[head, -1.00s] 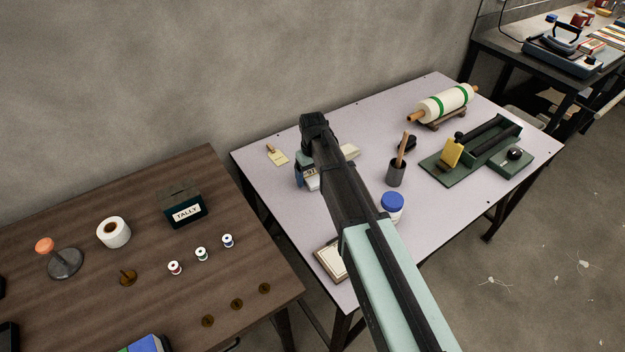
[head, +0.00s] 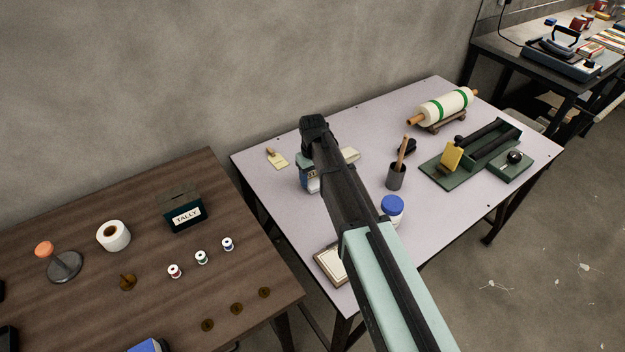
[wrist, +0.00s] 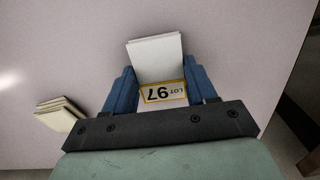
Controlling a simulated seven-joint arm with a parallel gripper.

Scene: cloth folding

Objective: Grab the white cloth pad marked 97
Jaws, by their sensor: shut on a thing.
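The white cloth pad (wrist: 156,62) is between the two blue fingers of my gripper (wrist: 162,88) in the wrist view. Its yellow-edged label reads LOT 97 and appears upside down, facing the camera. The fingers press on the pad from both sides, so my gripper is shut on it. In the head view my gripper (head: 309,178) is over the left back part of the pale table (head: 281,200), and my arm hides most of the pad. I cannot tell whether the pad touches the table.
A cream cloth stack (wrist: 60,114) lies left of my gripper in the wrist view. On the pale table stand a blue-lidded jar (head: 392,211), a dark cup (head: 396,177), a framed board (head: 330,266), a tag (head: 277,159) and a green press (head: 480,153).

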